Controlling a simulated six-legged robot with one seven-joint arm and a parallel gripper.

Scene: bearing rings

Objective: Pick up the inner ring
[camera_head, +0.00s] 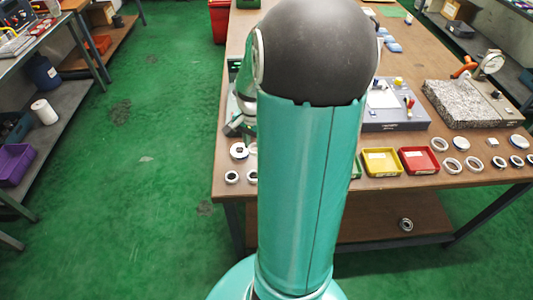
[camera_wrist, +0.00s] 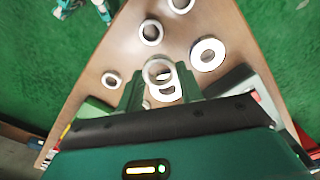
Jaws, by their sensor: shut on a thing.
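In the wrist view my gripper (camera_wrist: 160,80) is shut on a pale metal ring (camera_wrist: 158,71), which I take to be the inner ring. The ring sits between the two dark green fingers, above the wooden table. Another white-faced ring (camera_wrist: 167,92) shows beyond and below it, partly covered by the held ring and the gripper. In the head view my own arm hides the held ring and most of the gripper.
Other rings lie close by on the table: a ring (camera_wrist: 151,32), a wide white-faced ring (camera_wrist: 208,53) and a small ring (camera_wrist: 111,79). In the head view a yellow tray (camera_head: 381,161) and a red tray (camera_head: 418,160) stand right of my arm, with a granite block (camera_head: 455,103) behind.

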